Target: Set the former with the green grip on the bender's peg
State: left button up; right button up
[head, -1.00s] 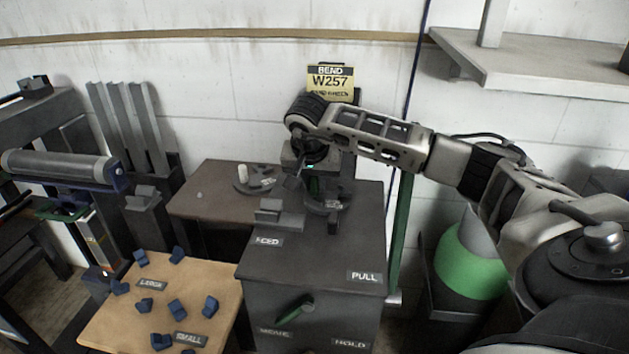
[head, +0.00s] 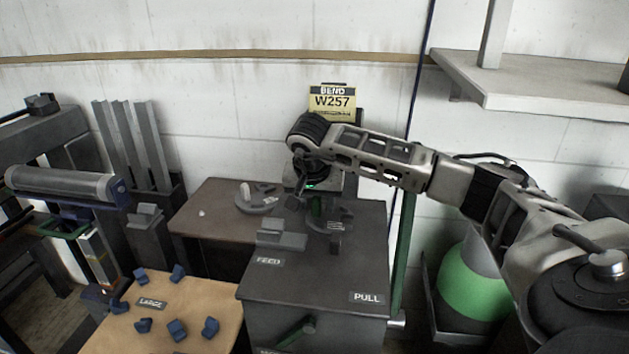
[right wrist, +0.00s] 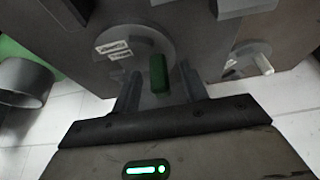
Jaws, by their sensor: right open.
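The former with the green grip is a grey disc with pale labels in the right wrist view (right wrist: 140,43). Its upright green grip (right wrist: 158,73) stands between my right gripper's two fingers (right wrist: 160,88), with a gap on each side. The gripper is open. In the head view the right gripper (head: 302,197) points down over the bender's dark top (head: 352,265), and the green grip (head: 315,206) shows partly behind it. The peg is hidden, so I cannot tell whether the disc sits on it. My left gripper is not in view.
Another disc with a white grip (head: 257,203) lies on the brown table (head: 205,225) to the left. A grey feed block (head: 281,238) stands on the bender's top. A wooden board (head: 185,305) with several blue blocks is at front left. The yellow BEND sign (head: 332,100) is behind.

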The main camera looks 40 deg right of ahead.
jog(key=v, duration=1.5)
jog(key=shift+r, duration=0.2)
jog(key=shift+a, duration=0.1)
